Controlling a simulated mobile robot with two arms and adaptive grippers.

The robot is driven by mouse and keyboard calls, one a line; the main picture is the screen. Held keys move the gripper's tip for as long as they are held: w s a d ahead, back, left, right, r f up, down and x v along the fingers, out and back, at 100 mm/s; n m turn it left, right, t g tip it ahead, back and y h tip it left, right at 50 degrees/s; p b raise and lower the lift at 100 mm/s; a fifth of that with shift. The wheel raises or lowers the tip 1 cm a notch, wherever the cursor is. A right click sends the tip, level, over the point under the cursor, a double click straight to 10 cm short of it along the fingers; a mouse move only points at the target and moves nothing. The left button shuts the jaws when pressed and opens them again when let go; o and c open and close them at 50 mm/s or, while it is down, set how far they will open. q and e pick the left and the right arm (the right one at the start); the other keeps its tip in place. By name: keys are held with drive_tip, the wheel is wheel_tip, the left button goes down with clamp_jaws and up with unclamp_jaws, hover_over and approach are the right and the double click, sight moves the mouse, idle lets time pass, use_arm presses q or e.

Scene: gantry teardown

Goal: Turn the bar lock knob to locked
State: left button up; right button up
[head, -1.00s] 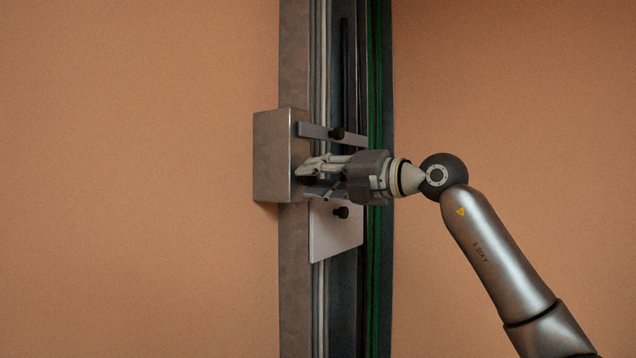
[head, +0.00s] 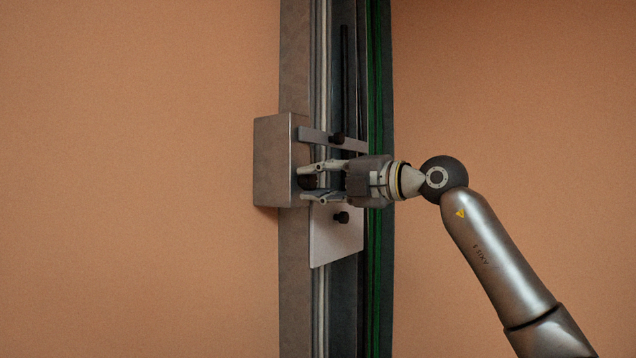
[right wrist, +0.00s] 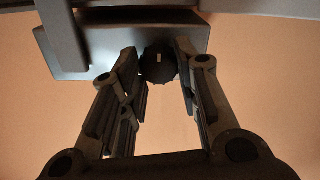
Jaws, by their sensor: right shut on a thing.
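The bar lock knob (head: 307,182) is a dark round knob on the right face of a grey metal box (head: 272,160). In the right wrist view the knob (right wrist: 158,68) shows a small pale mark on its face. My right gripper (head: 308,182) comes in from the right, shut on the knob, with one finger above and one below in the head view. In the right wrist view its fingers (right wrist: 160,75) stand on either side of the knob. The fingers hide part of the knob in the head view. My left gripper is not in view.
The box sits on a tall vertical metal rail (head: 294,280). A flat grey bar (head: 318,136) with a black knob (head: 337,139) is just above my gripper. A pale plate (head: 335,242) with another black knob (head: 341,217) is just below. Green cables (head: 375,270) run behind my wrist.

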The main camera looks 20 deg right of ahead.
drive_tip(key=o, duration=1)
drive_tip(key=v, duration=1.2)
